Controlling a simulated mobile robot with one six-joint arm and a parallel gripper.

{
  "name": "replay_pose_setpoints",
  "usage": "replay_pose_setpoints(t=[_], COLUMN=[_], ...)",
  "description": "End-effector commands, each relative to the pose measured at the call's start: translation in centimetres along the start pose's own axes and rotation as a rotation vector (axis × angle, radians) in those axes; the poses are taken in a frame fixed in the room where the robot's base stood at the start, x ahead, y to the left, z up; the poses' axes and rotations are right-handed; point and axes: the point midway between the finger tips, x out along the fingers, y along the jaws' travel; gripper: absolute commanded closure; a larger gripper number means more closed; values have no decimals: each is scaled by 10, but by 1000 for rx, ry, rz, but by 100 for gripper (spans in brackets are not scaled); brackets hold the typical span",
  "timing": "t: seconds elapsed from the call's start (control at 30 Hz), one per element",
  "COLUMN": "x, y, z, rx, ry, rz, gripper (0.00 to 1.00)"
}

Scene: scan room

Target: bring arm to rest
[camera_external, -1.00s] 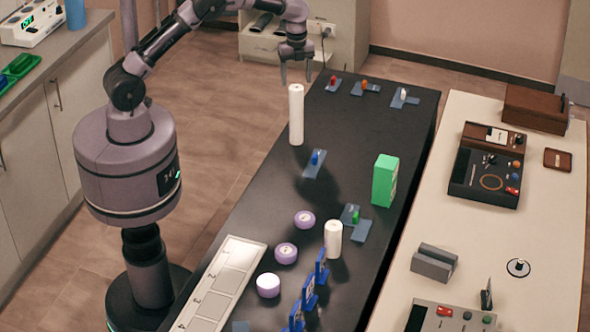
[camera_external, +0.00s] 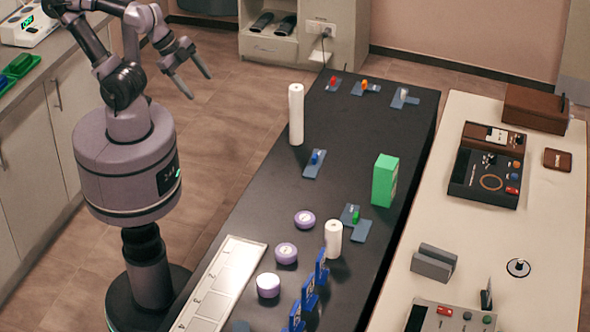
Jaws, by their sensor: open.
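My gripper (camera_external: 197,84) is open and empty, with its two fingers spread and pointing down to the right. It hangs in the air above the floor, left of the black table (camera_external: 385,113) and close to my base column. My arm is folded back over my body. Nothing is between the fingers.
The black table holds a tall white cylinder (camera_external: 296,114), a shorter white cylinder (camera_external: 333,239), a green box (camera_external: 385,180), several purple-and-white round tubs (camera_external: 285,253), and a numbered white tray (camera_external: 242,252). A cabinet (camera_external: 27,170) stands at left. The floor between is clear.

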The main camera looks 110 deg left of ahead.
Motion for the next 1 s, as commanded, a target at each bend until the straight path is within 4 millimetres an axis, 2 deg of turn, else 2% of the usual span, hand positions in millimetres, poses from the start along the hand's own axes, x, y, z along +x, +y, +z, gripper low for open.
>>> replay_pose_setpoints(t=[0.23,0.3,0.37,0.5,0.57,1.0], x=[0,6,20,70,83,85], y=[2,4,9,29,34,35], z=[2,5,11,34,40,40], rx=[-6,-6,-6,-6,-6,-6], ry=[3,2,2,2,1,1], rz=[0,0,0,0,0,0], gripper=[36,36,36,36,36,36])
